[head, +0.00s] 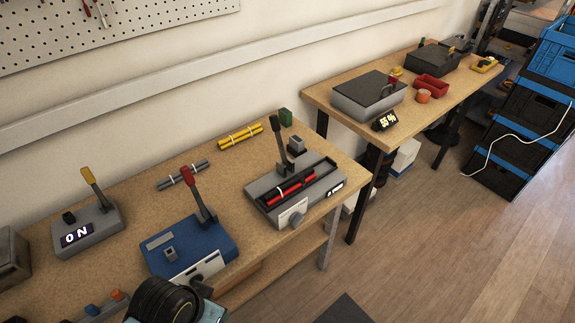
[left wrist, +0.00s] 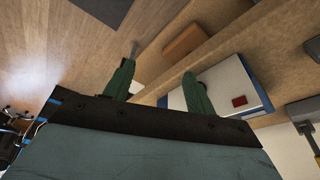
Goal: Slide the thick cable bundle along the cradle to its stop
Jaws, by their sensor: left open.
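A grey device (head: 262,200) with a slotted cradle stands at the right end of the near bench. A red cable bundle (head: 297,185) with a white tie lies in its slot. A dark lever rises behind the slot, and a round knob is on its front. Whether the bundle touches the cradle's end cannot be told. My left gripper (left wrist: 158,88) is open, its two green fingers apart with nothing between them. In the head view my left arm is at the bottom edge, in front of the blue device, well apart from the bundle. My right gripper is not seen.
A blue device (head: 205,250) with a red-topped lever stands left of the cradle device. A yellow bundle (head: 240,137) and a grey bundle (head: 182,175) lie behind. A grey switch box (head: 100,228) reads ON. A second bench holds more devices; open floor lies right.

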